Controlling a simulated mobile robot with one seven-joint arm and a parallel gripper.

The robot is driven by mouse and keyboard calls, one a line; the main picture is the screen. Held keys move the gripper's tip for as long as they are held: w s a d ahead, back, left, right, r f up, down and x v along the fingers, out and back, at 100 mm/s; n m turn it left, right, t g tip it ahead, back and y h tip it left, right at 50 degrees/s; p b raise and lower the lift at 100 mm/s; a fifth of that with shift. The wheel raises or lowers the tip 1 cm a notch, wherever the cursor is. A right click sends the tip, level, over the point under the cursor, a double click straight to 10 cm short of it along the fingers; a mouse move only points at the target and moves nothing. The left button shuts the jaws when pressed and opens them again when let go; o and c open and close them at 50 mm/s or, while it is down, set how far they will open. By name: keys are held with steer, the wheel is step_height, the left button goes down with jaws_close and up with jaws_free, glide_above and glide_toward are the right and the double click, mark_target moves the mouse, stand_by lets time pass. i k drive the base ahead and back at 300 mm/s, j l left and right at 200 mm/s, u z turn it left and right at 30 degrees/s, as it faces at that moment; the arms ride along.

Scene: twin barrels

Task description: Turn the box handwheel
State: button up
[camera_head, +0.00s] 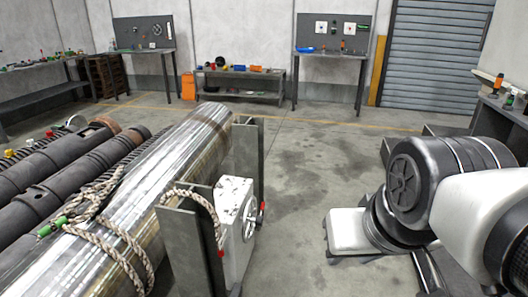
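The box handwheel (250,216) is a small, light spoked wheel on the right-facing side of a worn white box (233,196). The box stands beside the large shiny metal barrel, between two grey upright plates. The wheel is seen at a steep angle, so its turn position is hard to read. My arm comes in from the right. The white hand at its end, my gripper (347,232), is low over the floor, to the right of the wheel and clear of it. Its fingers are hidden or too small to tell.
The shiny barrel (160,185) has rope (110,238) around it, and dark pipes (55,165) lie to its left. The grey plates (185,245) flank the box. Open concrete floor (300,190) lies between box and arm. Benches (240,75) line the back wall.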

mark_target(257, 220)
steer(key=i+l, duration=0.25)
steer(key=i, duration=0.2)
steer(key=i+l, duration=0.2)
steer(key=i, duration=0.2)
steer(key=i+l, duration=0.25)
steer(key=i, duration=0.2)
steer(key=i+l+u, duration=0.1)
steer(key=u, duration=0.35)
steer(key=i+l+u, duration=0.15)
steer(key=u, duration=0.25)
steer(key=i+l+u, duration=0.15)
steer(key=u, duration=0.9)
